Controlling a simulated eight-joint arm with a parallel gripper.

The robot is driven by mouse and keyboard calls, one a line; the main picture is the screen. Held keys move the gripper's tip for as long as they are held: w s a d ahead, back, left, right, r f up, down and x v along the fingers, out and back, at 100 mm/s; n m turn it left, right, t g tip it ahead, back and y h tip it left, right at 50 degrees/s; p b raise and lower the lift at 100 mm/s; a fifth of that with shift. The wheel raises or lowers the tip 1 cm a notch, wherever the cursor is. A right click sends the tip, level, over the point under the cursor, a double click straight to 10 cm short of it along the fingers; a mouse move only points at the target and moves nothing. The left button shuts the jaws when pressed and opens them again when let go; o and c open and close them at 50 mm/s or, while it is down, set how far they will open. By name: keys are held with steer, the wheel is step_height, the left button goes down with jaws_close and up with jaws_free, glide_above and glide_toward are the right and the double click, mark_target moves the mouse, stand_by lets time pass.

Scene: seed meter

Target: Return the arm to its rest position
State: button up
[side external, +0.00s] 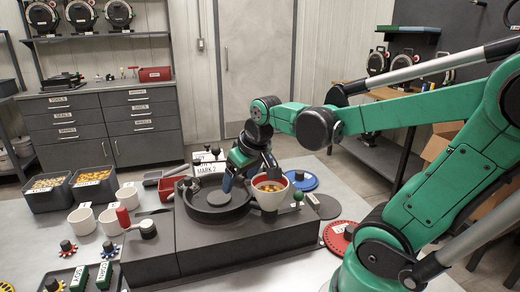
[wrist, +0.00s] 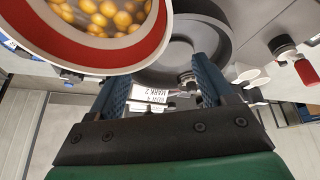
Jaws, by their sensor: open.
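My arm (side external: 430,108) is green with dark joints and reaches from the lower right across to the seed meter. My gripper (side external: 240,168) points down over the meter, close to the white hopper cup (side external: 269,204) of yellow seeds and the round dark pan (side external: 205,214). In the wrist view the blue fingers of my gripper (wrist: 157,72) stand apart, with nothing held between them. The red-rimmed hopper (wrist: 148,52) fills the upper left there, near one finger. I cannot tell whether it touches. The pan (wrist: 212,24) shows beyond the fingers.
The dark meter base (side external: 235,245) carries a red-handled crank (side external: 124,217). A "MARK 2" label block (side external: 209,168) stands behind the pan. Two bins (side external: 46,196) and several white cups (side external: 82,220) are at left. A red disc (side external: 340,236) and blue disc (side external: 303,181) lie at right.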

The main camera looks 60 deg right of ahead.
steer(key=a+n+t+y, duration=0.1)
steer(key=a+n+t, duration=0.1)
steer(key=a, duration=0.8)
steer(key=shift+s+n+t+y, duration=0.3)
steer(key=shift+s+n+y, duration=0.15)
steer(key=shift+n, duration=0.15)
